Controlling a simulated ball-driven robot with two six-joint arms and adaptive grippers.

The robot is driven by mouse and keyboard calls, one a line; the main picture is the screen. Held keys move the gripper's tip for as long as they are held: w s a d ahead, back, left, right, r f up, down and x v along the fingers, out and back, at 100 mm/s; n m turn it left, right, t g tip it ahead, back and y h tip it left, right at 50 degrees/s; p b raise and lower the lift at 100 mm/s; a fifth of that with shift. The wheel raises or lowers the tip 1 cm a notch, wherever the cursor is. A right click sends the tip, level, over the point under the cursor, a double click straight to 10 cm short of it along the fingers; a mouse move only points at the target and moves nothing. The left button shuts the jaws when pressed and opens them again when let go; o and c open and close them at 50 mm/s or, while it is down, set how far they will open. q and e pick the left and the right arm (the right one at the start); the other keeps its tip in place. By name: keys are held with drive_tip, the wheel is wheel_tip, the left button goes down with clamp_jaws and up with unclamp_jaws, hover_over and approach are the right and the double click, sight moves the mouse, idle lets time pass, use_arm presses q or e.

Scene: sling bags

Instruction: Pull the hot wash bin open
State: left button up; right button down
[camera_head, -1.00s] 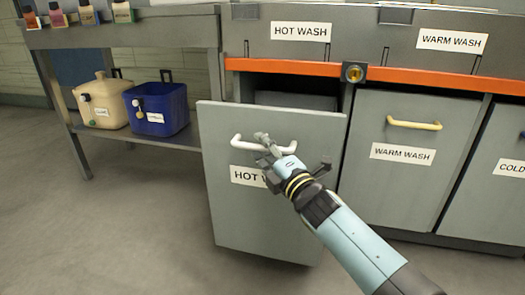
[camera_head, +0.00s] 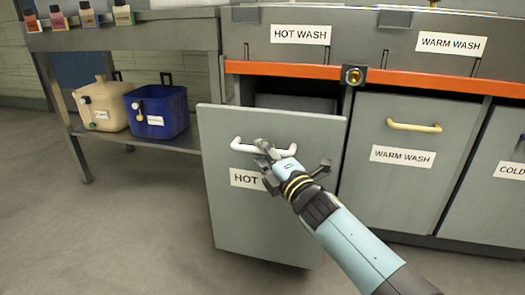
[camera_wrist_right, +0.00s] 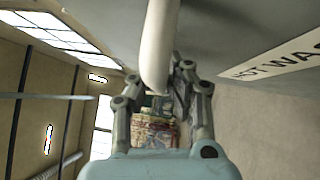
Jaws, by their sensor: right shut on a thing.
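The hot wash bin (camera_head: 270,215) has a grey front panel with a partly covered "HOT WASH" label. It is tilted out from the counter, with a dark gap above its top edge. Its white bar handle (camera_head: 243,147) runs across the upper part of the panel. My right gripper (camera_head: 262,146) is shut on the handle near its middle. In the right wrist view the white handle (camera_wrist_right: 157,50) runs down between the fingers of my right gripper (camera_wrist_right: 165,85). My left gripper is not in view.
The warm wash bin (camera_head: 395,185) with a yellow handle stands closed to the right, with a cold bin (camera_head: 505,190) beyond it. An orange rail (camera_head: 290,68) runs above. A beige jug (camera_head: 102,103) and blue tub (camera_head: 158,110) sit on the left shelf. The floor in front is clear.

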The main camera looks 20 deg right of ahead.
drive_tip(key=shift+s+a, duration=0.2)
drive_tip(key=shift+s, duration=0.05)
drive_tip(key=s+a, duration=0.1)
drive_tip(key=s+a+p, duration=0.1)
drive_tip(key=s, duration=0.1)
drive_tip(key=shift+r, duration=0.1)
drive_tip(key=c, duration=1.5)
unclamp_jaws()
drive_tip(key=shift+o, duration=1.1)
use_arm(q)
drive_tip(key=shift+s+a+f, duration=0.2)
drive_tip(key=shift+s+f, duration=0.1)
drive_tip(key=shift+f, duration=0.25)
use_arm(e)
drive_tip(key=v, duration=1.2)
